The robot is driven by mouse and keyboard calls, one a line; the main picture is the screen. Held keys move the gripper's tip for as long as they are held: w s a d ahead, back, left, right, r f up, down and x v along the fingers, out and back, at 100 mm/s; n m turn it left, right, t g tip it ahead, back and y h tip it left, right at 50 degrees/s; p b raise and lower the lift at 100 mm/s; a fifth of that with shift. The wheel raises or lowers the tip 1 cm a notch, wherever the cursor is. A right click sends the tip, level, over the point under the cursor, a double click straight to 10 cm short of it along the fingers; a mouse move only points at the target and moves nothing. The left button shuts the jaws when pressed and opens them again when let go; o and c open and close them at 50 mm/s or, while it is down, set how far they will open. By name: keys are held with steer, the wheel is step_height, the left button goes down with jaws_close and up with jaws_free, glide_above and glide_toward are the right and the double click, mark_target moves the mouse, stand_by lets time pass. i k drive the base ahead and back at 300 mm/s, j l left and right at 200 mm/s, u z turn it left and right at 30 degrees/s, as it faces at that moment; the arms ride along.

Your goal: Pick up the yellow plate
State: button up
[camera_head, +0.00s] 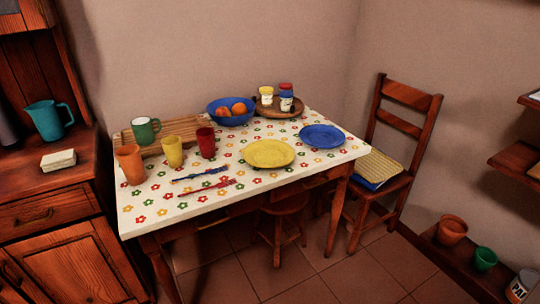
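The yellow plate (268,154) lies flat on the table with the white flowered cloth (225,192), near its front edge and right of the middle. Nothing lies on the plate. My gripper is not in view, and no part of my arm shows.
A blue plate (322,136) lies to its right. A blue fruit bowl (231,119) stands behind it. A red cup (206,142), a yellow cup (173,151) and an orange cup (131,164) stand to the left. A chair (394,150) stands at the table's right, a stool (284,208) under the front edge.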

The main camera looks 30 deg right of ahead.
mark_target(264, 154)
steer(key=i+l+z, duration=0.2)
steer(key=z, duration=0.2)
steer(key=i+l+z, duration=0.5)
steer(key=z, duration=0.25)
